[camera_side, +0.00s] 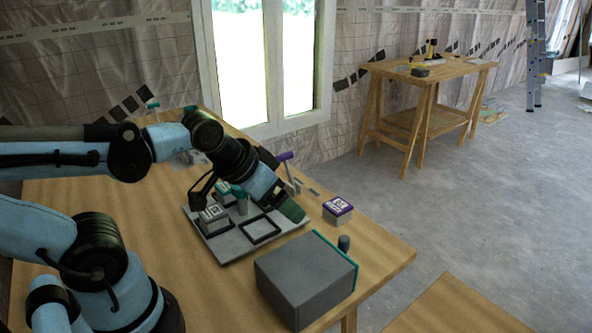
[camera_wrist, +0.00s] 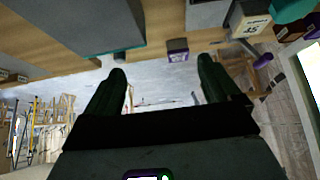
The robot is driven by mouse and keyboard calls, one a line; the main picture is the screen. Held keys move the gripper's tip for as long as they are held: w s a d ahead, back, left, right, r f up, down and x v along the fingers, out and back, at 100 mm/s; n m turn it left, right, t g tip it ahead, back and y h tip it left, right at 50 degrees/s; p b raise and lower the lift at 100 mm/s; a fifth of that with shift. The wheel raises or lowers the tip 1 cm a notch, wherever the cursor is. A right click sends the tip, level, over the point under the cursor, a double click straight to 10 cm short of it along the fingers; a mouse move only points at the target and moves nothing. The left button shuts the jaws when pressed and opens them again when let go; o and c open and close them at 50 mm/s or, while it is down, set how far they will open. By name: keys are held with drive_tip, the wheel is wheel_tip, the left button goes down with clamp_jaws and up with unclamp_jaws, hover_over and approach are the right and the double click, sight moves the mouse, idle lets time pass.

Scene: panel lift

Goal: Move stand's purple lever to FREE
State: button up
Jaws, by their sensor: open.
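The purple lever (camera_side: 285,156) is a short bar on top of a slim grey stand (camera_side: 294,183) at the table's far edge, behind my gripper. The bar slopes slightly up to the right; no FREE marking is legible. A purple piece at the right of the wrist view (camera_wrist: 263,60) looks like the same lever. My gripper (camera_side: 291,211) points down and right over the far edge of the grey tray, in front of the stand and apart from the lever. In the wrist view its dark green fingers (camera_wrist: 164,75) are spread with nothing between them.
A grey tray (camera_side: 237,250) holds labelled blocks (camera_side: 213,219) and an empty square frame. A purple-topped block (camera_side: 338,209) stands right of my gripper. A large grey box (camera_side: 302,281) with a teal edge fills the near right. A teal-handled lever (camera_side: 152,106) stands at the back left.

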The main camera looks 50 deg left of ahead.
drive_tip(key=shift+w+a+r, duration=0.15)
drive_tip(key=shift+w+r, duration=0.05)
drive_tip(key=shift+r, duration=0.05)
drive_tip(key=shift+c, duration=0.9)
drive_tip(key=w+a+r+n+g, duration=0.2)
drive_tip(key=w+a+r+n, duration=0.2)
drive_tip(key=w+r+n, duration=0.1)
drive_tip(key=n+g, duration=0.5)
drive_tip(key=n, duration=0.7)
hover_over(284, 161)
drive_tip(key=f, duration=0.2)
drive_tip(key=shift+w+a+f+n, duration=0.25)
drive_tip(key=shift+w+a+n, duration=0.15)
drive_tip(key=shift+a+n, duration=0.15)
drive_tip(key=shift+f, duration=0.15)
wheel_tip(284, 161, down, 12)
drive_tip(key=shift+r, duration=0.15)
